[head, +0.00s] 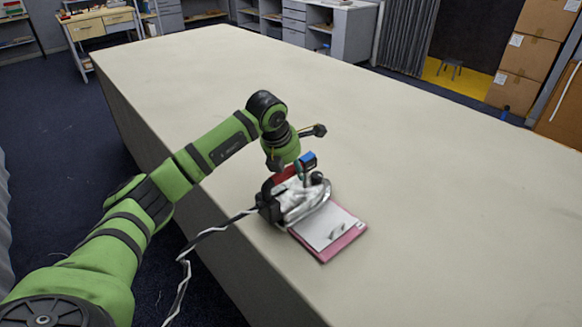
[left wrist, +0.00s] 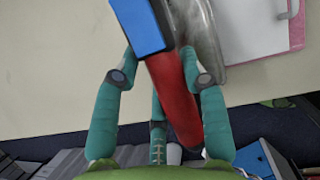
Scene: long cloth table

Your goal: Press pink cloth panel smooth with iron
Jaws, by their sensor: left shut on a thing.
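The iron (head: 298,204) has a silvery body, a red handle and a blue part on top. It stands at the near edge of the table, over the upper left part of the pink panel (head: 346,243). A white sheet (head: 322,226) covers most of the panel, so pink shows mainly along the edges. My left gripper (head: 293,170) is shut on the iron from above. In the left wrist view its fingers flank the red handle (left wrist: 178,95). The iron's underside is hidden, so I cannot tell whether it touches the sheet. My right gripper is out of view.
The long pale table (head: 430,180) is clear around the panel and far beyond it. A dark-and-white cord (head: 222,227) runs from the iron over the near edge. Cardboard boxes (head: 528,58) and grey cabinets (head: 352,35) stand behind the table.

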